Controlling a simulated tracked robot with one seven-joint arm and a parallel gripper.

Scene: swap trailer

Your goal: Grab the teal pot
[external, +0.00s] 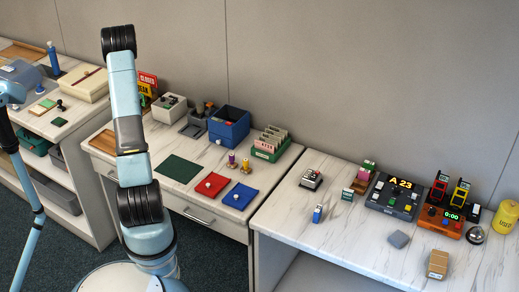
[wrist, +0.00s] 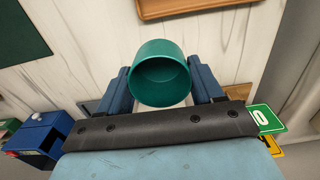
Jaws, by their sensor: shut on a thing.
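The teal pot (wrist: 160,74) is in the middle of the wrist view, with its round open mouth facing the camera and its inside empty. My gripper (wrist: 162,82) has one dark blue finger on each side of the pot and is shut on it. White marbled worktop shows behind the pot; I cannot tell whether the pot touches it. In the external view my arm stands in front of the left part of the middle desk, and the pot and gripper are hidden.
A wooden tray (wrist: 190,6) and a dark green mat (wrist: 20,35) lie near the pot. A blue box (wrist: 38,135) is at lower left, and a green card (wrist: 266,119) at right. In the external view, red (external: 211,185) and blue (external: 240,196) mats lie right of my arm.

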